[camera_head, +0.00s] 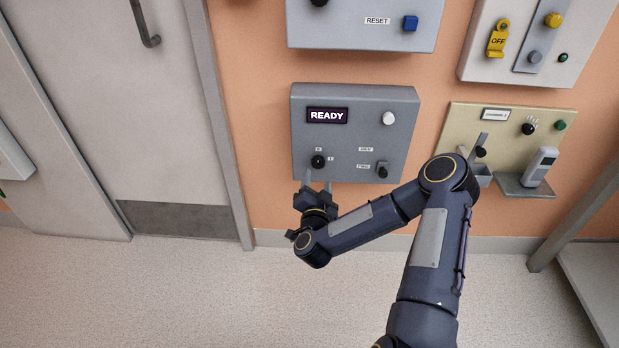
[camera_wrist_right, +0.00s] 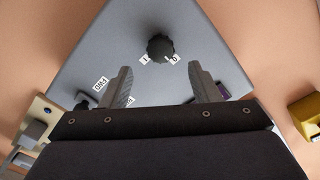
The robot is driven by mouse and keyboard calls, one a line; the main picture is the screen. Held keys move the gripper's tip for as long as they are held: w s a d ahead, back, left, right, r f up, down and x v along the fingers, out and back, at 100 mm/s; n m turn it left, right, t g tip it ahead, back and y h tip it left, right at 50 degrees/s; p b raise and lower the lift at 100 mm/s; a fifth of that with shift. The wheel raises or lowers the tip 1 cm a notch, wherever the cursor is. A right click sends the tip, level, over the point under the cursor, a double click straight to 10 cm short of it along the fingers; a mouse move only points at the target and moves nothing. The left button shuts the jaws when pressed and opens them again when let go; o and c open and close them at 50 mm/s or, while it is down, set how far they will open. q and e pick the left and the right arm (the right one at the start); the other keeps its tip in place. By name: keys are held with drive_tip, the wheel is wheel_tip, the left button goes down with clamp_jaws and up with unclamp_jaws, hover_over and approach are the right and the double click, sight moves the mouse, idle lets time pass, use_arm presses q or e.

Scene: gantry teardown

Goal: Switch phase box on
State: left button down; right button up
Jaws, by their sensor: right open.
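A grey control box (camera_head: 352,99) with a display reading READY hangs on the orange wall; I cannot tell if it is the phase box. A black rotary knob (camera_head: 318,161) with small marks sits at its lower left. A white knob and a small black toggle (camera_head: 383,171) labelled FWD sit on its right side. My right gripper (camera_head: 318,183) is open just below the rotary knob. In the right wrist view the knob (camera_wrist_right: 160,47) stands ahead of the open fingers (camera_wrist_right: 158,85), apart from them, between marks I and 0. My left gripper is not in view.
Above is a box with a blue RESET button (camera_head: 410,23). A beige panel (camera_head: 477,113) with a handset (camera_head: 539,166) on a shelf is at right. A panel with a yellow OFF tag (camera_head: 497,40) is upper right. A grey door (camera_head: 125,110) is at left. The floor is clear.

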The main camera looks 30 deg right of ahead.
sight(318, 165)
drive_tip(key=b+x, duration=0.1)
drive_tip(key=x, duration=0.5)
drive_tip(key=shift+w, duration=0.15)
drive_tip(key=shift+c, duration=0.2)
drive_tip(key=c, duration=1)
